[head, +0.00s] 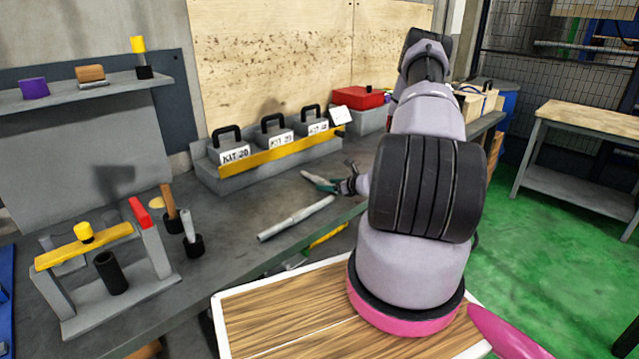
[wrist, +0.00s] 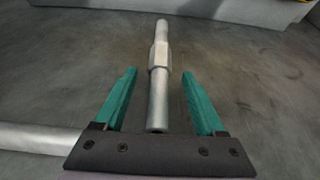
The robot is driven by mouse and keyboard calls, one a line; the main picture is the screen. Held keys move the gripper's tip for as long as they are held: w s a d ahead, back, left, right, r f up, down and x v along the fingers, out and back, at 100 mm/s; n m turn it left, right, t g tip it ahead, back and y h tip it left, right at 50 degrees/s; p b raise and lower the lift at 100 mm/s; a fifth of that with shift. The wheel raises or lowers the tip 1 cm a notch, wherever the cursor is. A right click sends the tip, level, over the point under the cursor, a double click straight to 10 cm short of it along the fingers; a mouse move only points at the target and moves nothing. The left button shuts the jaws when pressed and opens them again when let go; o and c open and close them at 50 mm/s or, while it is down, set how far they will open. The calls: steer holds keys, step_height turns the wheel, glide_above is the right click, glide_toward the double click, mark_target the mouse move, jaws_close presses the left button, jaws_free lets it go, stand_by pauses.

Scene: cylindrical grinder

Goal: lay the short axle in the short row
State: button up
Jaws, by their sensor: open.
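A grey metal axle with a thicker collar near its middle, which looks like the short axle (wrist: 158,85), lies on the bench in the wrist view. My gripper (wrist: 159,72) is open, with its two green fingers on either side of this axle and gaps to both. A second, longer-looking grey axle (head: 296,218) lies nearer in the head view. Part of a grey bar shows at the lower left of the wrist view (wrist: 35,138). I cannot identify the short row.
A grey tray with a yellow front strip (head: 280,154) holds several labelled kit boxes behind the gripper. A red box (head: 358,97) stands farther back. A grey stand with a yellow bar (head: 84,246) and upright tools (head: 191,236) occupy the bench's left. A wood-topped surface (head: 285,310) is in front.

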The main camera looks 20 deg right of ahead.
jaws_close()
stand_by(1.4)
